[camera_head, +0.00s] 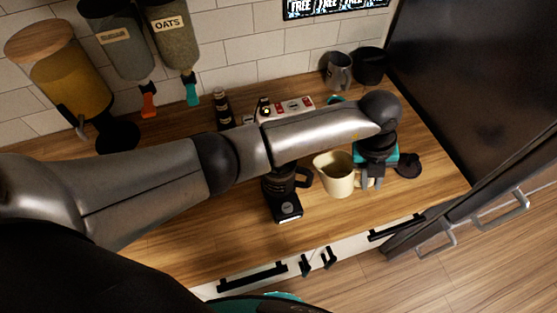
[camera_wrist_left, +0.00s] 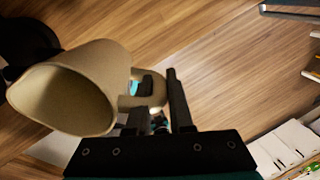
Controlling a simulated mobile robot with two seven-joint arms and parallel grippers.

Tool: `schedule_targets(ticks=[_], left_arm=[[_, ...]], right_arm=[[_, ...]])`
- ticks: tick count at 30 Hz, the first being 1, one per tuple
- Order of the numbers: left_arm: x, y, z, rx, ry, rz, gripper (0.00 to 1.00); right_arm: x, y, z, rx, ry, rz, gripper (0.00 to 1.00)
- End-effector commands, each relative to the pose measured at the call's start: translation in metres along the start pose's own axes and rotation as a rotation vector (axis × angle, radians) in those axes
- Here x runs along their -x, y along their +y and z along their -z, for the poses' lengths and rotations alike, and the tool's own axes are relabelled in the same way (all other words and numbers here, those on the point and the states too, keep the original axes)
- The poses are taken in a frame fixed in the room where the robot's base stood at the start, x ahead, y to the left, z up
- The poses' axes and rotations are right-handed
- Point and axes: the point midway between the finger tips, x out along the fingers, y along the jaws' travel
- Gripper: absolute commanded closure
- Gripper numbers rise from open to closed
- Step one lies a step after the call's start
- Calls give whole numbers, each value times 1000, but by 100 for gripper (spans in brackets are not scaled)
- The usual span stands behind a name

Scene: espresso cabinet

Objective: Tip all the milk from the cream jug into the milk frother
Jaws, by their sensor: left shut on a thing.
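The cream jug (camera_head: 338,178) is pale beige and hangs just right of the milk frother in the head view. It also shows large at the left of the left wrist view (camera_wrist_left: 72,92), its wide mouth towards the lower left. I cannot make out any milk in it. My left gripper (camera_head: 370,184) is shut on the jug's handle; its dark fingers also show in the left wrist view (camera_wrist_left: 156,104). The milk frother (camera_head: 283,187) is a black jug-like vessel on a black base, partly hidden by my left forearm. My right gripper is not in view.
A dark bottle (camera_head: 222,110) and a red-and-white box (camera_head: 292,107) stand behind my left arm. A grey mug (camera_head: 339,70) and a black pot (camera_head: 370,66) are at the back right. Dispensers (camera_head: 175,40) hang above. The wooden counter (camera_head: 215,235) is clear left of the frother.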

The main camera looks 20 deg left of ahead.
Motion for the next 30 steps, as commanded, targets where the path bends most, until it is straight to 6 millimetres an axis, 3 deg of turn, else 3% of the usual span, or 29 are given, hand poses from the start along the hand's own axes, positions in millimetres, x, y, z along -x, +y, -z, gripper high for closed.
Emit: schedule_targets(ticks=[3,12,30], left_arm=[[-15,-4,0,-2,-17,-75,100],[-30,-7,1,-2,-39,-194,100],[-33,-8,2,0,-45,-228,100]], right_arm=[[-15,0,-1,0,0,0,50],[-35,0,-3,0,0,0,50],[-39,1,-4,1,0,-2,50]])
